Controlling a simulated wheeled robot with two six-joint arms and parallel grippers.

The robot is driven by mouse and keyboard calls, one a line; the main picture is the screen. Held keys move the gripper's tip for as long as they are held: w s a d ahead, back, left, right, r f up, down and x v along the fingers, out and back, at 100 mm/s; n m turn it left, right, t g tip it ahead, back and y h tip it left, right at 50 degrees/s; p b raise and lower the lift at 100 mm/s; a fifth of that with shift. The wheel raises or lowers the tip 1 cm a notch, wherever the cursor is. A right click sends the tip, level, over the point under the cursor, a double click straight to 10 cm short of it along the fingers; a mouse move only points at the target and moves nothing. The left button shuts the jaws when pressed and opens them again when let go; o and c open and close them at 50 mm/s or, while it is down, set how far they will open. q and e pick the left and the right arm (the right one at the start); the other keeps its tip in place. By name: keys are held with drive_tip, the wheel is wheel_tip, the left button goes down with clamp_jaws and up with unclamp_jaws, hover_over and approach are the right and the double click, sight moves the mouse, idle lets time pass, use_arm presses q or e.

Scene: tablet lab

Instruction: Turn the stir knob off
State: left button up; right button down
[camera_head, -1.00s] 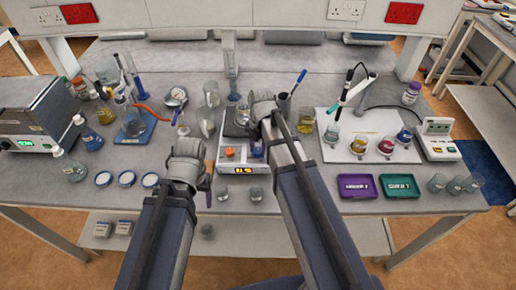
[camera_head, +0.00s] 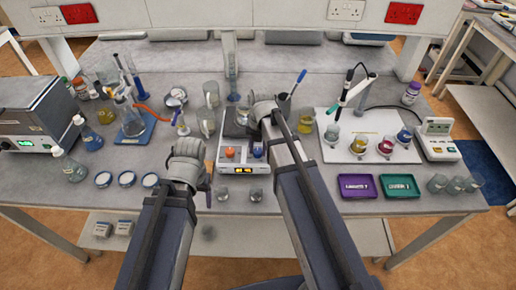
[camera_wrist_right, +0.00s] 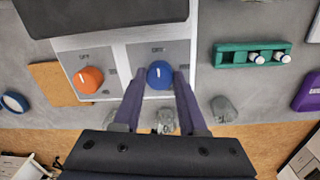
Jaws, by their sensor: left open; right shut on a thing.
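The hotplate stirrer (camera_head: 240,167) stands mid-table with a lit front display. It has an orange knob (camera_head: 230,153) on the left and a blue knob (camera_head: 258,150) on the right. In the right wrist view, the orange knob (camera_wrist_right: 88,79) and the blue knob (camera_wrist_right: 159,74) each sit by an "OFF" label, with a short white mark on each knob. My right gripper (camera_wrist_right: 160,80) is shut on the blue knob, one finger on each side. My left gripper (camera_head: 207,193) is open, held over the table's front area to the left of the stirrer; its fingertips are partly hidden.
Two small beakers (camera_head: 238,195) stand in front of the stirrer. A purple tray (camera_head: 357,187) and a green tray (camera_head: 399,186) lie to the right. Tall glassware (camera_head: 206,122) stands close to the stirrer's left. A white board (camera_head: 340,120) with coloured beakers is to the right.

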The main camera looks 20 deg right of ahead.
sight(259, 152)
drive_tip(key=shift+c, duration=2.3)
unclamp_jaws()
wheel_tip(259, 152, up, 8)
drive_tip(key=p, duration=0.8)
drive_tip(key=shift+s+d, duration=0.1)
drive_tip(key=shift+f, duration=0.1)
